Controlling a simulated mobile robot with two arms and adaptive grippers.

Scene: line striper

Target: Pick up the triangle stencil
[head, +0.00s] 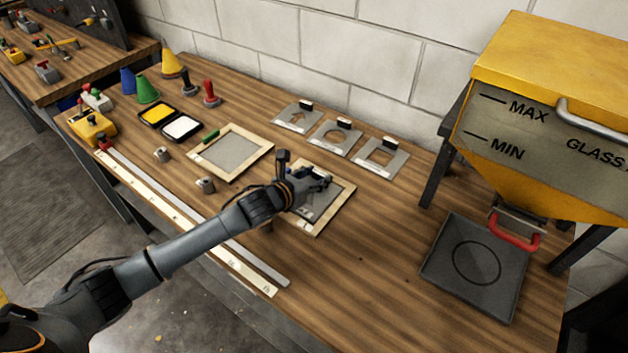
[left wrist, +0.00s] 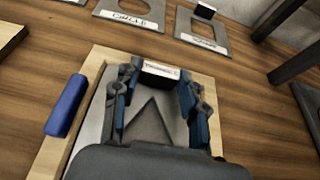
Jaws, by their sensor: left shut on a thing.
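The triangle stencil (left wrist: 172,108) is a grey plate with a dark triangular cutout and a white label on its handle block. My left gripper (left wrist: 161,78) has its fingers closed on the two sides of that block. The stencil is over a wood-framed screen (left wrist: 48,152); I cannot tell whether it touches the screen. The lower part of the stencil is hidden by the gripper body in the left wrist view. My right gripper is not in view.
Arrow (head: 297,117), circle (head: 335,136) and square (head: 379,157) stencils lie behind, near the wall. A blue bar (left wrist: 66,105) is on the frame's left side. Another framed screen (head: 232,152) lies to the left. A yellow hopper (head: 545,120) stands right; wood between is clear.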

